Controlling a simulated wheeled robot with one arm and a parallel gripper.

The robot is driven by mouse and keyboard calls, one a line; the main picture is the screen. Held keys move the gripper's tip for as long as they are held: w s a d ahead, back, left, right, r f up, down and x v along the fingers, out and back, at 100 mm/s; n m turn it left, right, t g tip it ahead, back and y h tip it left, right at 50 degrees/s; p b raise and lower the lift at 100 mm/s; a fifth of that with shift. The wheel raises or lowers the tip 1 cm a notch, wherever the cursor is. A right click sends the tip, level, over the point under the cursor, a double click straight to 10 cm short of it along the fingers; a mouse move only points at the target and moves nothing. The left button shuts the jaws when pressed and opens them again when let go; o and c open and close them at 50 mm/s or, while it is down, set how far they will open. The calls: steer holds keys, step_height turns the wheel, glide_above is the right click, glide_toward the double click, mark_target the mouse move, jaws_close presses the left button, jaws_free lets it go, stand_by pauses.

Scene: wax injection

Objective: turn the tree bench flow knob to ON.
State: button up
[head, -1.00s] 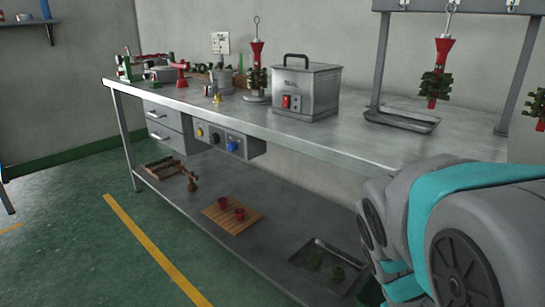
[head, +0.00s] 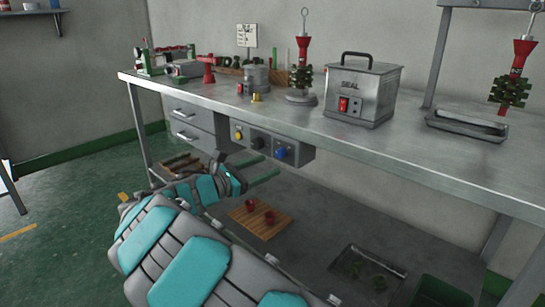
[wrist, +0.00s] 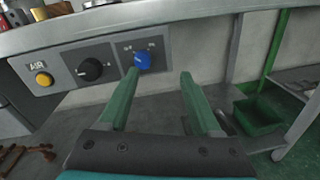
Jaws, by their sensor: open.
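The control panel (head: 298,160) hangs under the front edge of the steel bench. It carries a yellow button (head: 238,135), a black knob (head: 258,142) and a blue knob (head: 280,153). In the wrist view the blue knob (wrist: 143,61) sits at the right end of the panel with small marks above it that I cannot read well. The black knob (wrist: 90,69) is to its left, then the yellow button (wrist: 43,79) under an "AIR" label. My gripper (head: 262,167) is open and empty in front of the panel; in the wrist view the left green fingertip (wrist: 160,74) is just below the blue knob.
The bench top (head: 400,150) holds a "SEAL" box (head: 359,92) and a red-topped tree on a stand (head: 302,80). The lower shelf has a wooden board with red cups (head: 262,217) and a metal tray (head: 365,275). A green bin (wrist: 259,115) stands at right.

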mark_target(278, 154)
steer(key=shift+n+t, duration=0.5)
steer(key=w, duration=0.2)
steer(key=w+d, duration=0.1)
steer(key=w, duration=0.1)
steer(key=w+d, duration=0.1)
steer(key=w, duration=0.1)
steer(key=shift+w+f, duration=0.1)
jaws_close()
stand_by(0.3)
